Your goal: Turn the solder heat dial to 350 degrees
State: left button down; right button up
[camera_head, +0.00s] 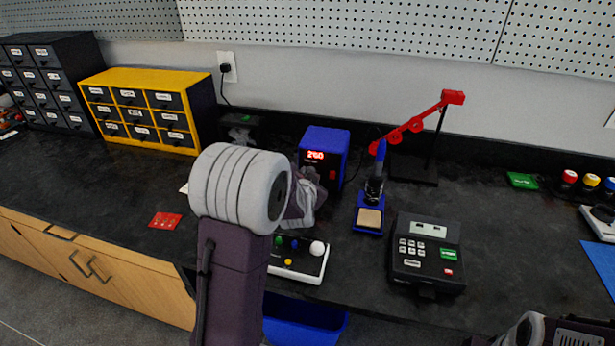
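The blue soldering station (327,141) stands at the back of the dark bench against the wall. Its red display (315,155) reads a three-digit number that looks like 260, though the digits are small. My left gripper (308,197) is right in front of the station's lower front, where it hides the heat dial. My arm covers part of the gripper, so I cannot tell whether its fingers are open, shut or touching the dial. Only part of my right arm shows at the bottom right; its gripper is not visible.
The iron's stand (369,218) and a red helping arm (415,123) are right of the station. Yellow drawers (140,77) stand at left.

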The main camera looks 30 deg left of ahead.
pick_arm(q)
jog(key=shift+m, duration=0.5)
jog(key=c, duration=1.1)
grip_release()
jog(key=shift+d, duration=0.1)
jog(key=shift+c, duration=0.2)
jog(key=v, duration=0.9)
jog(key=shift+d, duration=0.1)
